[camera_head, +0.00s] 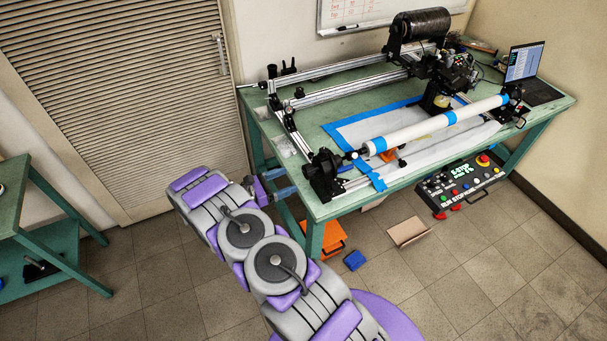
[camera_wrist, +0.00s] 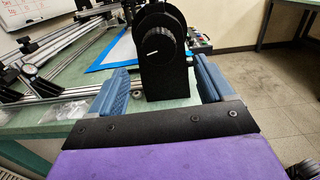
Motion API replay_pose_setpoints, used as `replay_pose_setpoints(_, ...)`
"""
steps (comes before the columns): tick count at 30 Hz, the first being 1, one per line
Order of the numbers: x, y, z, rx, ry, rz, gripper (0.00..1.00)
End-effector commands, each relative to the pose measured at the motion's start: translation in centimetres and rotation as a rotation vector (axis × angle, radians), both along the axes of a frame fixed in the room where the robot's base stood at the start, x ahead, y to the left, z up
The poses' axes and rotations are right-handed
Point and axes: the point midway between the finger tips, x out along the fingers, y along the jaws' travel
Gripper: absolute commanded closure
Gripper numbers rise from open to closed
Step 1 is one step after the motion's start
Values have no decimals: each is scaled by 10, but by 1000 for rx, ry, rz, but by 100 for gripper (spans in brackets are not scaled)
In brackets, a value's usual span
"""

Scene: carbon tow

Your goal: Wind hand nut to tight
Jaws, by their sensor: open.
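The hand nut looks to be the round black knurled knob (camera_wrist: 159,42) with a white mark, on the near face of a black end block (camera_wrist: 166,82) in the wrist view. The same block (camera_head: 325,175) stands at the near left corner of the green table in the head view, where I cannot make out the knob clearly. My gripper (camera_wrist: 160,76) is open. Its two blue fingers stand left and right of the block in the wrist view, with the knob above and between them. I cannot tell the remaining depth gap. In the head view my gripper (camera_head: 283,193) is beside the table's left edge.
A white tube with blue bands (camera_head: 435,125) spans the winding rig on the green table (camera_head: 300,205). Aluminium rails (camera_head: 345,68) run behind. A control panel (camera_head: 460,183) hangs at the front edge. An orange box (camera_head: 333,238) sits beneath.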

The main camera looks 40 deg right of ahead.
Motion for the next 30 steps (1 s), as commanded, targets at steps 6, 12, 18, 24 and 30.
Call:
replay_pose_setpoints(6,-11,-42,1,-2,-2,-5,19)
replay_pose_setpoints(12,-17,-59,3,-10,-1,-4,19)
replay_pose_setpoints(18,-18,-69,3,-9,0,-1,19)
replay_pose_setpoints(24,-19,-75,1,-3,-1,-2,19)
replay_pose_setpoints(30,-19,-75,1,-3,-1,-2,34)
